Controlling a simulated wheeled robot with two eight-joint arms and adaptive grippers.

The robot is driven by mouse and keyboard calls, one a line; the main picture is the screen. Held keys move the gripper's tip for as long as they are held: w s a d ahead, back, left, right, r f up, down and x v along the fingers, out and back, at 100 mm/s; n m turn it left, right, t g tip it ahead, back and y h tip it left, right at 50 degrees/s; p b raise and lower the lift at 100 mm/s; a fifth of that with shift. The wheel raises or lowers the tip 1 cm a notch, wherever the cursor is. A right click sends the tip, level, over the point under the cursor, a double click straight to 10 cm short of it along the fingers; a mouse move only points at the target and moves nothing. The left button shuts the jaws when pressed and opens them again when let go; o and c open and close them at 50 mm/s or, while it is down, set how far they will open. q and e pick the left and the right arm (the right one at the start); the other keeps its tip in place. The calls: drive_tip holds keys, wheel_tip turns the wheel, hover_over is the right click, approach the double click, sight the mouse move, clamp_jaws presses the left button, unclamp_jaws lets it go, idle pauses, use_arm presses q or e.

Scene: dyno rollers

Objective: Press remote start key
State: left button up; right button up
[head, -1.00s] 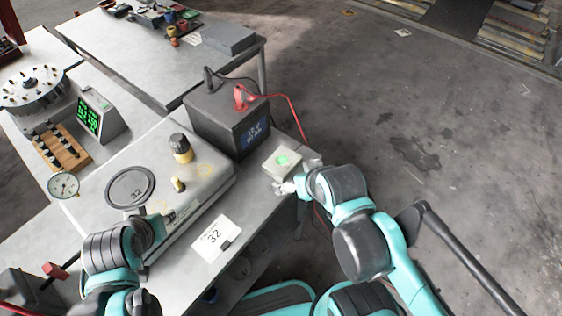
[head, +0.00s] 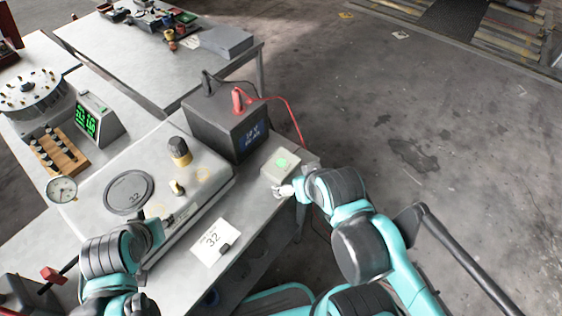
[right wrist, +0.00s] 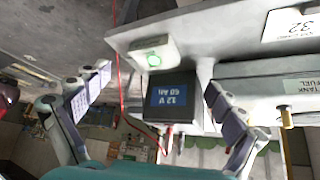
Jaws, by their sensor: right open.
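The remote start key is a small pale box with a green button (head: 281,163) on the right edge of the bench. In the right wrist view, its green-ringed button (right wrist: 154,60) faces the camera. My right gripper (head: 290,188) is beside the box's near right side; contact is unclear. In the right wrist view, its two fingers (right wrist: 156,84) are spread wide with nothing between them, and the box lies beyond them. My left gripper (head: 170,219) is low over the grey case; its fingers are too small to read.
A black battery (head: 226,122) with red and black leads stands behind the box. The grey case (head: 205,172) carries knobs and a round 32 plate. A 32 card (head: 216,242) lies in front. A green-lit display (head: 97,119) stands at left. Open floor lies right.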

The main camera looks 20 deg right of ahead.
drive_tip(key=shift+w+r, duration=0.1)
drive_tip(key=shift+r, duration=0.05)
drive_tip(key=c, duration=0.5)
drive_tip(key=w+r+m+g+p, duration=0.1)
drive_tip(key=w+r+m+p, duration=0.1)
drive_tip(key=w+r, duration=0.1)
clamp_jaws()
drive_tip(key=w+m+g+p, duration=0.6)
drive_tip(key=w+m, duration=0.3)
drive_tip(key=w, duration=0.4)
drive_tip(key=shift+w+d+f, duration=0.15)
drive_tip(key=shift+w+d, duration=0.1)
drive_tip(key=shift+w, duration=0.15)
